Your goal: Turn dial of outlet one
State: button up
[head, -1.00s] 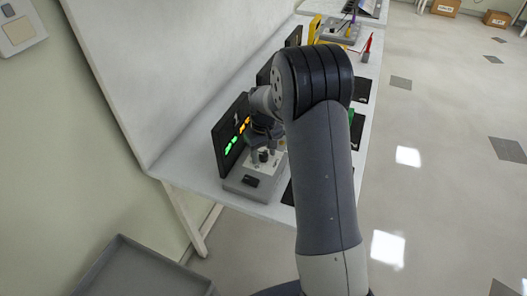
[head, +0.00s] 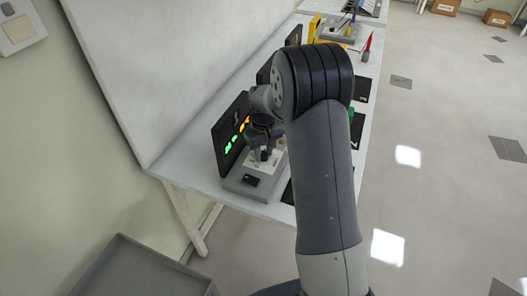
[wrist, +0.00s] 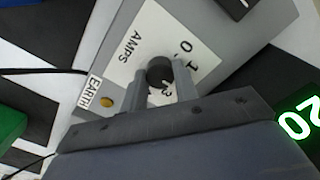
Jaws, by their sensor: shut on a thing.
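A grey outlet box (head: 240,184) stands at the near end of the bench, with a black display (head: 231,131) showing green and orange digits behind it. In the wrist view, its white panel (wrist: 140,45) reads AMPS, with the numbers 0, 1 and 3 around a round black dial (wrist: 160,69). My gripper (wrist: 161,82) is shut on this dial, with one finger on each side. In the head view my gripper (head: 263,154) is over the box, and the dial is mostly hidden. Part of the display's green digits (wrist: 299,118) shows at the wrist view's right edge.
A black switch (head: 250,180) sits on the box's near part. More displays and a yellow item stand farther along the bench. A grey bin (head: 140,272) is below.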

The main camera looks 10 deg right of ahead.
aim_at(263, 154)
jog(key=m+b, duration=0.1)
jog(key=m, duration=0.2)
jog(key=shift+m, duration=0.4)
jog(key=shift+m+b, duration=0.4)
jog(key=shift+m, duration=1.5)
jog(key=o, duration=1)
jog(key=shift+c, duration=0.2)
jog(key=shift+r, duration=0.1)
notch_tip(263, 154, up, 11)
jog(key=shift+b, duration=0.45)
